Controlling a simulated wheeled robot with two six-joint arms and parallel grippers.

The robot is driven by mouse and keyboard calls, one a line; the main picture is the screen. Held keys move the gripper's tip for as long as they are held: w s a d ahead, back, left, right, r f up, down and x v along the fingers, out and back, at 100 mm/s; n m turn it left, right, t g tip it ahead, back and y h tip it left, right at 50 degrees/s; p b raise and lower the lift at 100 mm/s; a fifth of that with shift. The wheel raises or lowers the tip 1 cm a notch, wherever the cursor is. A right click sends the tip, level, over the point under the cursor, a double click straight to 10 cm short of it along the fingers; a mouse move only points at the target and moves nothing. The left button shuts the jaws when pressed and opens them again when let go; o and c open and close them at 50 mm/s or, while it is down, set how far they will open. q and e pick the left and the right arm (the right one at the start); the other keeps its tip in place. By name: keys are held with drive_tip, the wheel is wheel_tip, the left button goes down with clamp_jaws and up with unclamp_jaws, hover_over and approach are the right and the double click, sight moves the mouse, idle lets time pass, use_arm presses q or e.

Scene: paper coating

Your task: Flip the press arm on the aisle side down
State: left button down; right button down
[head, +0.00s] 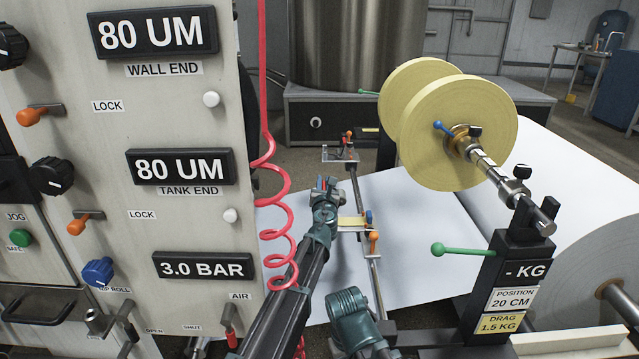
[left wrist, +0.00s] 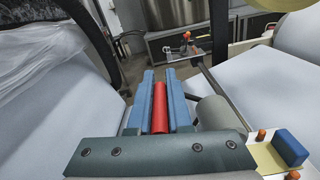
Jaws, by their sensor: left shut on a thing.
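My left gripper (head: 326,190) is above the white paper sheet (head: 420,225). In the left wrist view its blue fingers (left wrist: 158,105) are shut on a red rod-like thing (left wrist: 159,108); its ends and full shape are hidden. A metal rail (head: 362,215) crosses the sheet just right of the gripper. A near fitting with an orange knob (head: 374,236) sits on this rail, beside a cream plate and a blue block (left wrist: 290,147). A far fitting with an orange-red knob (head: 348,135) stands at the rail's far end. I cannot tell which is the aisle-side press arm.
A control panel (head: 120,230) stands close at left, with a red coiled hose (head: 272,205) hanging beside my left arm. At right are yellow tape discs (head: 460,130) on a shaft, a black stand (head: 515,255) and a large white paper roll (head: 590,230).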

use_arm(q)
drive_tip(key=shift+d+f+m, duration=0.15)
drive_tip(key=shift+d+m, duration=1.75)
drive_tip(key=shift+d, duration=0.3)
drive_tip(key=c, duration=0.8)
unclamp_jaws()
drive_tip(key=shift+c, duration=0.2)
